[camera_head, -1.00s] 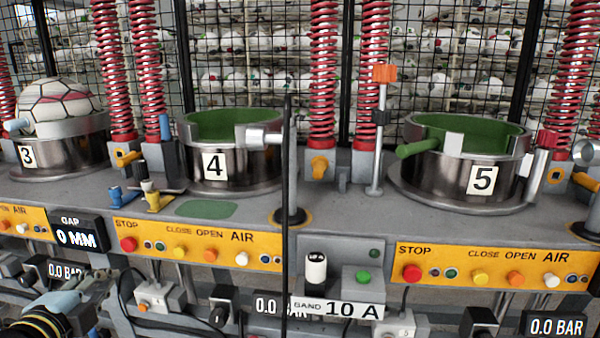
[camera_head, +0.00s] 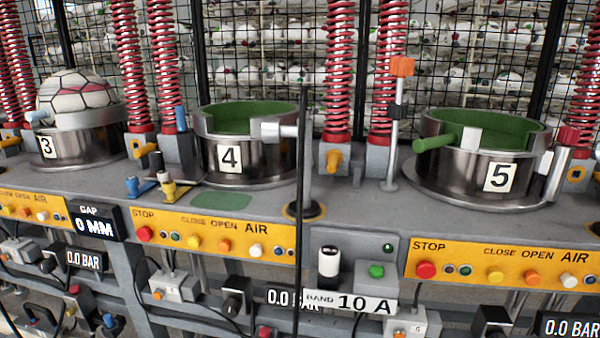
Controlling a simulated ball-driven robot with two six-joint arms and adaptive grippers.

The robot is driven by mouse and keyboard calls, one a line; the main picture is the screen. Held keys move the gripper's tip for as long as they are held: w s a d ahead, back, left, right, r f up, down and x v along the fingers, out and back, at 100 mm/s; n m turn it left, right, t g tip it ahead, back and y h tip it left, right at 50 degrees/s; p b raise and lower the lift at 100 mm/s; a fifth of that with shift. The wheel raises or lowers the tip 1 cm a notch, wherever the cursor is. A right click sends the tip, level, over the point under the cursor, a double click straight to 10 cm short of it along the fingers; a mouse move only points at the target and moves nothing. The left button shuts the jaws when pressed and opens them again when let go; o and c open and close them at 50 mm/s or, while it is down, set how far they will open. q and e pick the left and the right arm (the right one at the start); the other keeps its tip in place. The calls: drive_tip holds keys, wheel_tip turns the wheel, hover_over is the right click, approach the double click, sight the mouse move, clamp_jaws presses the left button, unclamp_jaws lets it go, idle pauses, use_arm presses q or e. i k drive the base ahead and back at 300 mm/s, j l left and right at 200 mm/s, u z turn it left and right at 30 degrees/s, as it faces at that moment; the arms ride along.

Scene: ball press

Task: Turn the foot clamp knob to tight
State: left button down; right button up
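No knob is labelled as the foot clamp, so I cannot tell which one it is. Another black knob (camera_head: 235,303) sits on a grey box on the lower rail below station 4. A similar dark knob (camera_head: 492,318) shows below station 5, partly cut off by the bottom edge. Neither of my grippers is in view.
Presses 4 (camera_head: 245,158) and 5 (camera_head: 478,168) stand open and empty of balls; press 3 (camera_head: 80,150) holds a ball (camera_head: 76,92). A thin black upright post (camera_head: 300,200) crosses the front. An orange-topped rod (camera_head: 395,130) stands between presses. Cables hang below.

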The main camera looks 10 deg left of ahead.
sight(156, 159)
drive_tip(key=u, duration=1.35)
